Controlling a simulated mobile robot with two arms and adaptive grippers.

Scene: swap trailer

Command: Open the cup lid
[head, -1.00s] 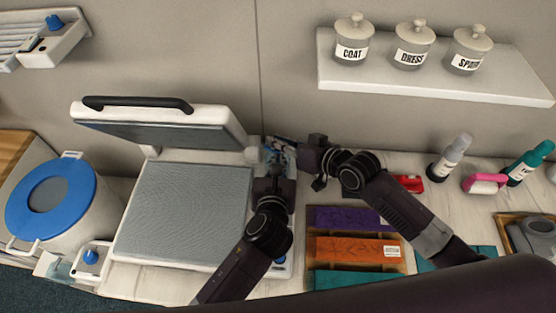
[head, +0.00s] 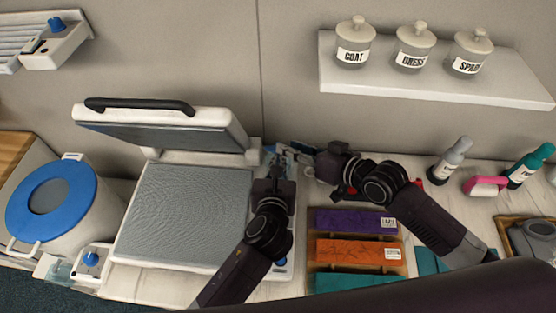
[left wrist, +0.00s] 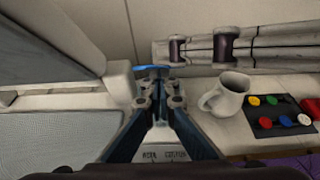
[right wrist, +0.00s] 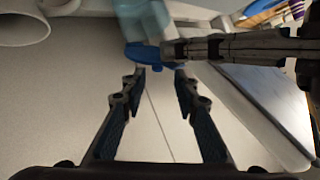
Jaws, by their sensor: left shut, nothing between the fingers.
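The cup is pale blue and translucent with a blue lid. The right wrist view shows the cup (right wrist: 140,20) and its lid (right wrist: 142,55) upside down; whether the lid is raised is unclear. The lid's edge (left wrist: 152,70) also shows in the left wrist view, just beyond my left fingertips. In the head view the cup is mostly hidden by my grippers, right of the press's back corner. My left gripper (left wrist: 158,104) is shut and empty, close to the cup. My right gripper (right wrist: 160,72) is open and empty, its fingertips just short of the lid.
The open press (head: 190,215) stands left of my left gripper. A white mug (left wrist: 226,95) and a dark mat (left wrist: 280,116) with colored pieces lie to the right. Folded cloths (head: 355,252) lie in front, bottles (head: 450,160) farther right. A shelf (head: 440,80) hangs above.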

